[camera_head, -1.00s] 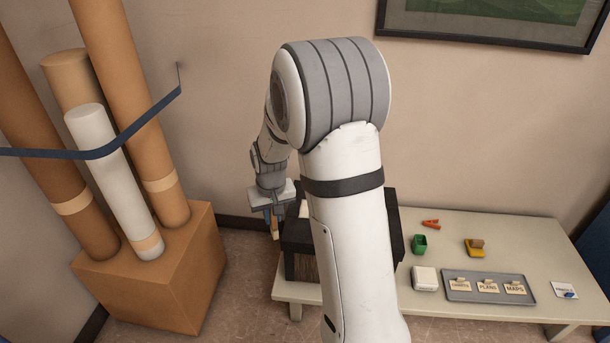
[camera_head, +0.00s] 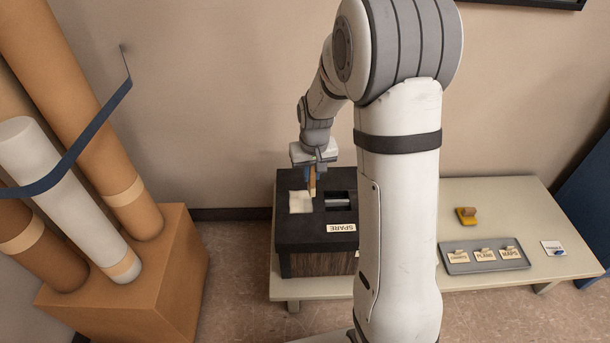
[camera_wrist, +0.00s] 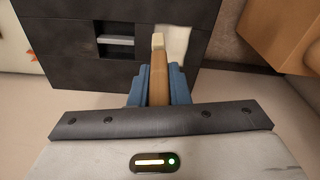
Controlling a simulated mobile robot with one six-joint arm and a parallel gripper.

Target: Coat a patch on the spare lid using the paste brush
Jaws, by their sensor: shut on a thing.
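My gripper (camera_head: 312,180) is shut on the paste brush (camera_head: 313,184), which has a wooden handle and a pale tip. In the wrist view the brush (camera_wrist: 158,80) sits between the blue fingers and its tip (camera_wrist: 158,42) points away from the gripper. The spare lid (camera_head: 300,232) is the dark top of a box labelled SPARE (camera_head: 341,228). A pale cream patch (camera_head: 300,202) lies on its left part and also shows in the wrist view (camera_wrist: 173,42). The brush tip is at the patch's right edge; I cannot tell whether it touches.
A slotted opening (camera_head: 338,201) is in the lid right of the patch. On the pale table (camera_head: 490,205) are a yellow stamp-like object (camera_head: 466,215), a grey tray (camera_head: 455,267) of labels and a white card (camera_head: 553,248). Tall tubes stand in a brown box (camera_head: 165,270) at left.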

